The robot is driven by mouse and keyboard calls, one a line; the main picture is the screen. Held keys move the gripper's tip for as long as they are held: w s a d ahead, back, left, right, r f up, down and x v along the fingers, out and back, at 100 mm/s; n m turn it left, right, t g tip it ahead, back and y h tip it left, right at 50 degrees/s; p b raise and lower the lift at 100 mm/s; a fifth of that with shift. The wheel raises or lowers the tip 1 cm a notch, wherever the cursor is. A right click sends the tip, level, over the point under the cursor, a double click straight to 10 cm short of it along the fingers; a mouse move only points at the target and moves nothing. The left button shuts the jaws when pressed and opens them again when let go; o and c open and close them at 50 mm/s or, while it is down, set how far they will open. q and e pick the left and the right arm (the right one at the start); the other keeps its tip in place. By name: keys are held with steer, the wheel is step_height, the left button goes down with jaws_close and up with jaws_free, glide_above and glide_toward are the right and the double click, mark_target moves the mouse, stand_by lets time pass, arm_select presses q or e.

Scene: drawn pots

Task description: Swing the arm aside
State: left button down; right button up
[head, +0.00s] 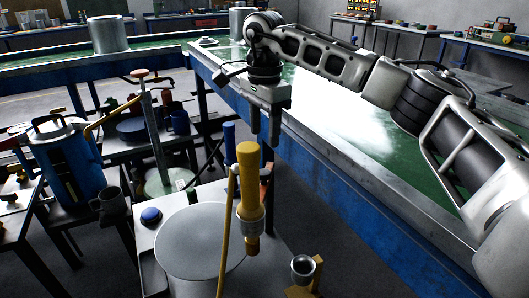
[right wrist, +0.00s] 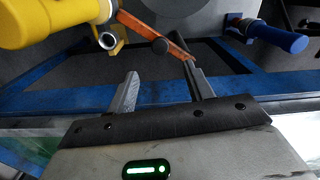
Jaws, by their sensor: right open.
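A thick yellow cylinder (head: 248,195) stands upright in front of a stand with a round grey plate (head: 200,245); a thin yellow rod (head: 228,235) runs beside it. In the right wrist view, the yellow cylinder (right wrist: 50,22) is at upper left, and a flat orange bar (right wrist: 150,35) runs from near it towards the fingers, with a dark knob (right wrist: 160,46) on it. Which part is the task's arm I cannot tell. My right gripper (head: 264,137) hangs above and behind the yellow cylinder, open; its fingers (right wrist: 160,72) are apart. Whether one touches the bar is unclear. My left gripper is not in view.
A blue handle (head: 229,142) stands beside the gripper; it also shows in the right wrist view (right wrist: 278,36). A small metal cup (head: 303,268) is at front. A green-topped bench (head: 430,185) lies under my right arm. A blue canister (head: 68,165) stands left.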

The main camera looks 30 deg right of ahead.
step_height(320, 180, up, 6)
stand_by(0.5)
